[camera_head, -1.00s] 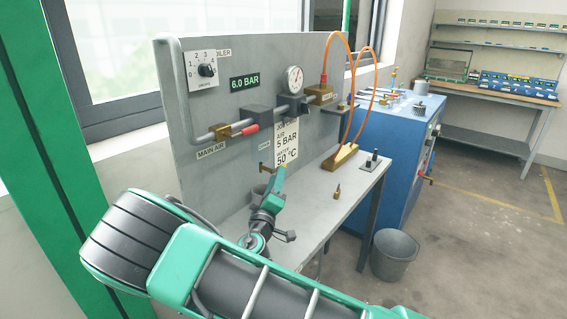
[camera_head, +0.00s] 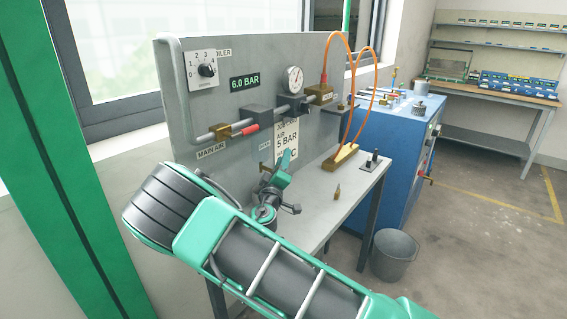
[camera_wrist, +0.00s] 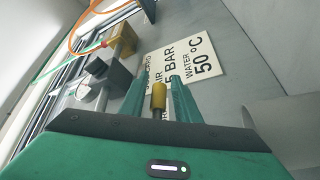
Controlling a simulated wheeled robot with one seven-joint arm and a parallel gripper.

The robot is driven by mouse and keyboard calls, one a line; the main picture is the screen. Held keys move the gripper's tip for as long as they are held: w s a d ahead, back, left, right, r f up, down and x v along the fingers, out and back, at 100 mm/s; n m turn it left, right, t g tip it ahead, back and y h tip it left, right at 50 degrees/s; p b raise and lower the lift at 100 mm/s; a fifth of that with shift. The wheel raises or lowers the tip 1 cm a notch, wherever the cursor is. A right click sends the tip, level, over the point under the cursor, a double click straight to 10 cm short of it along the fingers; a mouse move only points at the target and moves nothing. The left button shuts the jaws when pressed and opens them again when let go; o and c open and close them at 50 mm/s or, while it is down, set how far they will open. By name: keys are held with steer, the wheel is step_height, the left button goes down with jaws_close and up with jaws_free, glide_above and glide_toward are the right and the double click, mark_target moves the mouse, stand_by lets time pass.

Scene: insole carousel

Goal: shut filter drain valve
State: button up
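A small brass valve (camera_head: 263,167) shows low on the grey panel, below the grey filter block (camera_head: 260,118); I take it for the filter drain valve. My gripper (camera_head: 287,157) is just right of it in the head view, with the green fingers pointing up toward the panel. In the wrist view, a brass piece (camera_wrist: 158,97) stands between the two green fingers of my gripper (camera_wrist: 159,80). The fingers look apart, with a narrow gap on each side of the brass. Whether this is the same valve, and how its handle is turned, I cannot tell.
The panel (camera_head: 185,110) carries a pipe, a gauge (camera_head: 293,78), a dial (camera_head: 206,70) and a sign (camera_head: 288,132). Orange hoses (camera_head: 345,75) arch to a brass block (camera_head: 341,157) on the bench. A small brass fitting (camera_head: 337,192) stands on the bench. A bucket (camera_head: 393,255) is on the floor.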

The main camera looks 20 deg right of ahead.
jaws_close()
steer(key=shift+a+r+n+t, duration=0.1)
steer(key=shift+r+n+t, duration=0.15)
steer(key=shift+n+t, duration=0.2)
steer(key=shift+o, duration=1.2)
jaws_free()
steer(key=shift+s, duration=0.1)
steer(key=v, duration=1)
steer(key=shift+s+f, duration=0.2)
steer(key=shift+f, duration=0.05)
